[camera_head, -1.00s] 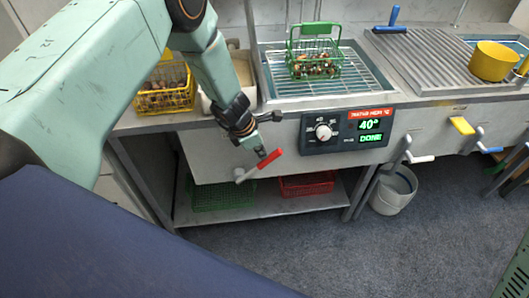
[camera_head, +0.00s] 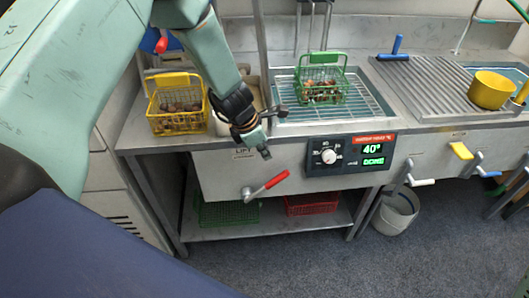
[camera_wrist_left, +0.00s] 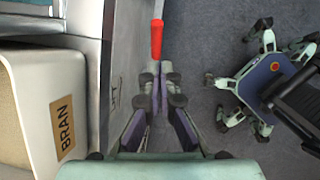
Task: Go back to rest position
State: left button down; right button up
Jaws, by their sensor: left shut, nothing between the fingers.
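My left gripper (camera_head: 264,153) is shut and empty in front of the steel counter, a little above a lever with a red handle (camera_head: 273,182). A gap shows between the fingertips and the handle. In the left wrist view the left gripper's fingers (camera_wrist_left: 159,84) are together, and the red handle (camera_wrist_left: 157,38) shows just beyond their tips. My right gripper is in neither view.
A yellow basket of chestnuts (camera_head: 178,122) stands left of my forearm. A green basket (camera_head: 322,80) sits on the rack. A control panel (camera_head: 349,155) reads 40° and DONE. A bin labelled BRAN (camera_wrist_left: 22,115) is close by. Open floor (camera_head: 330,265) lies in front.

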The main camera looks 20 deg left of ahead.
pick_arm(q)
jog(key=s+a+f+m+y+b, duration=0.1)
jog(key=s+a+f+m+y, duration=0.1)
jog(key=s+f+m, duration=0.35)
jog(key=s+a+f+m+y+b, duration=0.1)
jog(key=s+a+f+m+y, duration=0.15)
jog(key=s+m, duration=0.6)
jog(key=s+d+f+m+g+b, duration=0.1)
jog(key=s+d+f+m+b, duration=0.1)
jog(key=s, duration=0.5)
jog(key=s+d+f+m+g+h+b, duration=0.1)
jog(key=s+d+f+m+b, duration=0.1)
jog(key=s+f+m, duration=0.2)
jog(key=s+d+f+m+g+h+b, duration=0.1)
jog(key=s+f+m, duration=0.3)
jog(key=s, duration=0.7)
jog(key=shift+s+d+m+g+b, duration=0.3)
jog(key=shift+d+m+b, duration=0.25)
jog(key=shift+m, duration=0.35)
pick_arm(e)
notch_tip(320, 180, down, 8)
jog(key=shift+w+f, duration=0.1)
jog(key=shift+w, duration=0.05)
